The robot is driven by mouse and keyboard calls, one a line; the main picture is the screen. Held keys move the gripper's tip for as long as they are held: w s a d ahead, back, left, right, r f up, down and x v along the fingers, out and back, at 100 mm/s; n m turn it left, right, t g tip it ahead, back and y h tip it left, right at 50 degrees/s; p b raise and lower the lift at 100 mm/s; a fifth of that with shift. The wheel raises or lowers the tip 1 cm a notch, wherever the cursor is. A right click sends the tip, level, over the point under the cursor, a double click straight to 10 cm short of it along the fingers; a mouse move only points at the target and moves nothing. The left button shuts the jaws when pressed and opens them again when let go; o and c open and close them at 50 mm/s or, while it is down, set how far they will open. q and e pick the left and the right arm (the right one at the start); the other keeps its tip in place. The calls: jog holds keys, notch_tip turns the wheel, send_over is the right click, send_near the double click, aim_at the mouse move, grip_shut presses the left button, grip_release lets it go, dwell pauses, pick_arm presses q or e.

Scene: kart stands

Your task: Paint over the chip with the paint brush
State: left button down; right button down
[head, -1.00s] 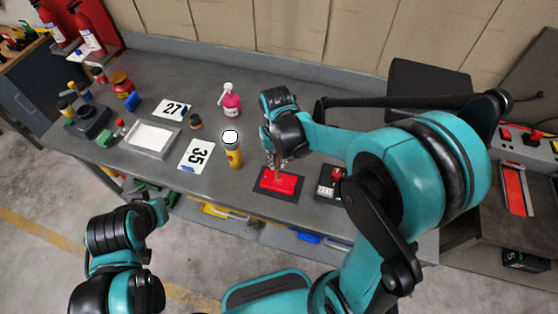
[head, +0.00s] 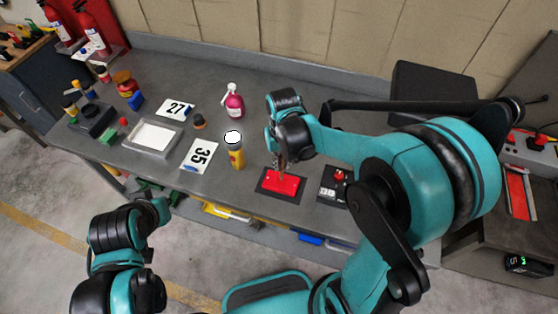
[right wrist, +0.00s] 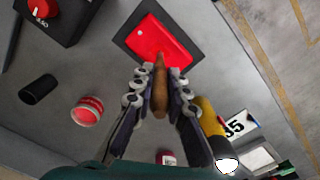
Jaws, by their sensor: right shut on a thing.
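A red panel (head: 287,187) lies on a dark mat (head: 300,197) near the bench's front edge; it also shows in the right wrist view (right wrist: 150,38). My right gripper (head: 279,160) is shut on the paint brush, pointing down over the panel. In the right wrist view the brush's brown wooden handle (right wrist: 160,92) stands between the fingers, its top toward the camera. The bristles are hidden, so I cannot tell whether they touch the panel. I cannot make out the chip. My left gripper (head: 158,212) hangs low in front of the bench, its fingers unclear.
A pink spray bottle (head: 234,104) is behind. A black box with a red knob (head: 333,186) sits close on the right. A grey tray (head: 153,138) and number cards 27 and 35 (head: 199,154) lie left.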

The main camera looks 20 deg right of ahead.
dwell(0.3)
jog(key=shift+s+d, duration=0.4)
jog(key=shift+d, duration=0.25)
jog(key=shift+w+a, duration=0.1)
jog(key=shift+a, duration=0.05)
jog(key=shift+w+a+f, duration=0.1)
jog(key=shift+w+a, duration=0.25)
jog(key=shift+a, duration=0.3)
jog(key=shift+w+a, duration=0.45)
jog(key=shift+a, duration=0.05)
jog(key=shift+s+d, duration=0.1)
jog(key=shift+d, duration=0.05)
jog(key=shift+s+d, duration=0.35)
jog(key=shift+d, duration=0.15)
jog(key=shift+s+d, duration=0.1)
dwell(0.3)
